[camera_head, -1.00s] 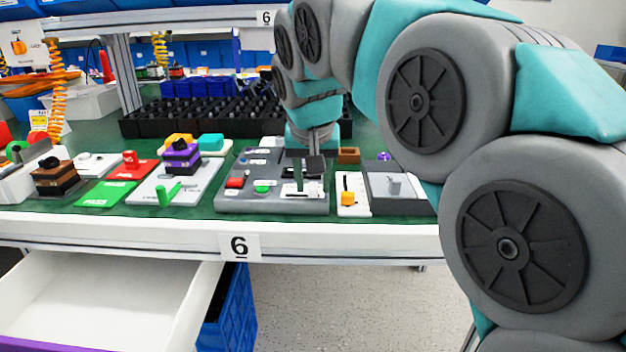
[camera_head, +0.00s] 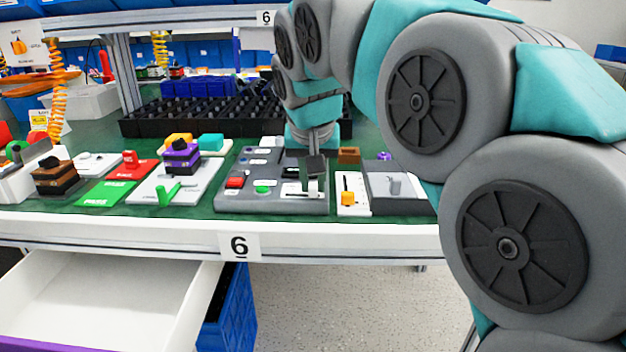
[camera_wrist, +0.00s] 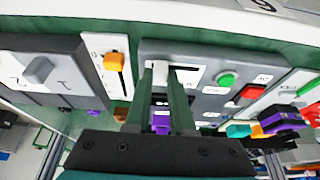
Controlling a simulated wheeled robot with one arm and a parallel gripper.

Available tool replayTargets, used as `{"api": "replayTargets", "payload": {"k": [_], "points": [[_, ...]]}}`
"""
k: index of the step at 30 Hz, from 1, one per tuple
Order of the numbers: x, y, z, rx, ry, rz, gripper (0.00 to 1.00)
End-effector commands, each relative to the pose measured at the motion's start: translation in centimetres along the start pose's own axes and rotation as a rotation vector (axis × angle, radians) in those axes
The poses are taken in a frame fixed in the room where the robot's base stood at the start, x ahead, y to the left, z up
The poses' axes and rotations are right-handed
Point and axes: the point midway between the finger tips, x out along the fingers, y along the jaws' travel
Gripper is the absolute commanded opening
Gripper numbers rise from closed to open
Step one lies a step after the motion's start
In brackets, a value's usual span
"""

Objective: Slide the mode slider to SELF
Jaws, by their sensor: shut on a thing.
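The grey control panel (camera_head: 270,204) lies near the table's front edge. The white slider plate (camera_head: 291,192) is at its front right. In the wrist view a pale slider knob (camera_wrist: 160,73) stands between the two fingers of my gripper (camera_wrist: 162,82), at the left end of the visible dark slot. My gripper (camera_head: 311,188) points down over the plate's right half and is shut on the knob. In the head view the fingers hide the knob. I cannot read the labels on the plate, so I cannot tell which one is SELF.
Right of the panel is a white plate with an orange knob (camera_head: 347,198) and a box with a grey switch (camera_head: 394,185). On the panel's left are a red button (camera_head: 235,182) and a green button (camera_head: 262,187). Black bins (camera_head: 215,118) stand behind.

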Motion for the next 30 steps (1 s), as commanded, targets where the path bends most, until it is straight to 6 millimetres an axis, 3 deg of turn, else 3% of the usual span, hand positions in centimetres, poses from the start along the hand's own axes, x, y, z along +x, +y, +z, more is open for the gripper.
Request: {"api": "replayTargets", "payload": {"k": [17, 26, 30], "points": [[0.0, -0.1, 0.0, 0.0, 0.001, 0.0, 0.0], [-0.1, -4.0, -0.2, -0.001, 0.007, -0.001, 0.0], [-0.2, -4.5, -0.1, 0.0, 0.007, -0.003, 0.0]]}}
